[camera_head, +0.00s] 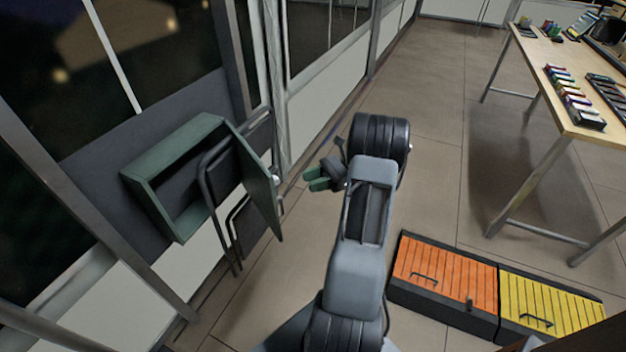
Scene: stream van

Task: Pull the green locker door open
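The green locker (160,196) is a shallow box on the wall at the left. Its green door (262,190) stands swung wide open, with its free edge towards the right, so the dark inside shows. A small pale knob (275,179) sits near the door's free edge. My gripper (316,179), with green fingertips, is to the right of the knob and apart from the door. The two fingertips show a gap with nothing between them.
A dark folded chair (222,190) overlaps the locker's opening in the picture. An orange-lidded box (445,275) and a yellow-lidded box (550,305) stand on the floor at the lower right. A wooden table (545,65) is at the right. The middle floor is clear.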

